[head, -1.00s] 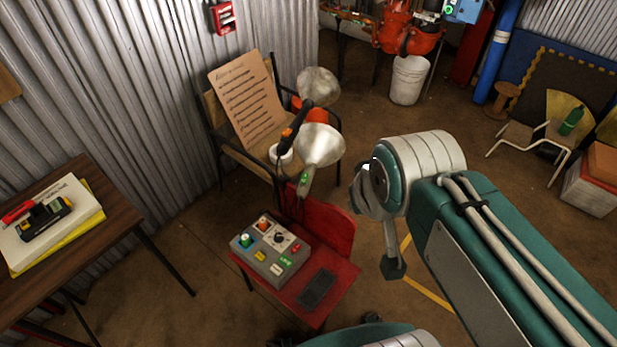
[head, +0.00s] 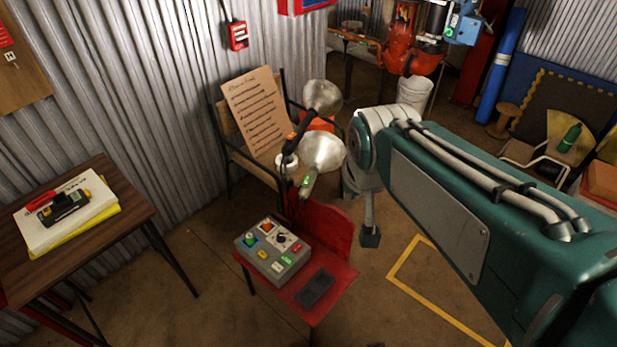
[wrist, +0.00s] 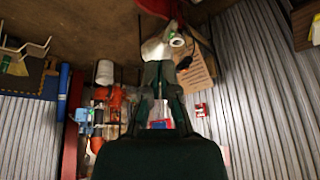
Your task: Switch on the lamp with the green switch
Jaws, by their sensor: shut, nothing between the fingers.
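The lamp with the green switch (head: 305,182) has a silver, bowl-shaped shade (head: 323,152) and stands by the red chair. I cannot tell from here whether it is lit. A second silver-shaded lamp (head: 322,96) is behind it, joined to a dark handle with orange on it. In the wrist view, my gripper (wrist: 158,68) is shut and empty, its fingers pointing toward pale lamp shades (wrist: 155,48). Whether it touches them I cannot tell. In the head view, I cannot make out the fingertips; my arm crosses from the right, beside the near shade.
A grey control box (head: 270,262) with coloured buttons and a dark pad (head: 316,288) lie on the red chair (head: 325,228). A written board (head: 258,112) leans on a chair behind the lamps. A wooden table (head: 130,195) is at left. Floor at front right is open.

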